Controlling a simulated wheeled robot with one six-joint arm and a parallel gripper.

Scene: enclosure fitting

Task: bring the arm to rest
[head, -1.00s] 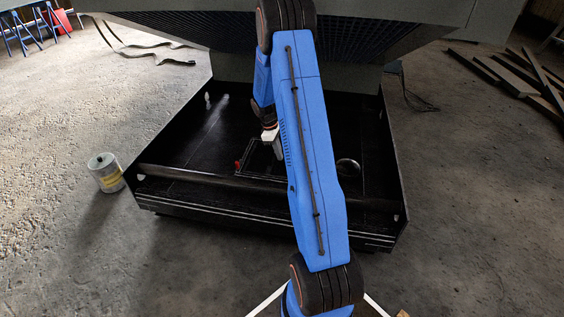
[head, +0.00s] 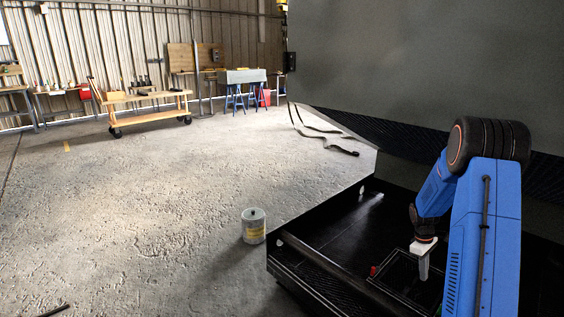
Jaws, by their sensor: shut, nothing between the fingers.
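My gripper (head: 423,262) hangs at the end of my blue arm on the right of the head view. It points down over the dark interior of the black enclosure (head: 300,275). Its pale fingers are shut and nothing is seen between them. A dark framed opening or tray (head: 398,275) lies just below and around the gripper. Whether the fingertips touch it cannot be told. A small red part (head: 373,270) sits to the left of the gripper.
A large grey panel (head: 410,60) stands behind the arm. A can (head: 253,226) stands on the floor left of the enclosure. Dark straps (head: 325,135) lie farther back. A wooden cart (head: 148,107) and blue trestles (head: 240,92) are far off.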

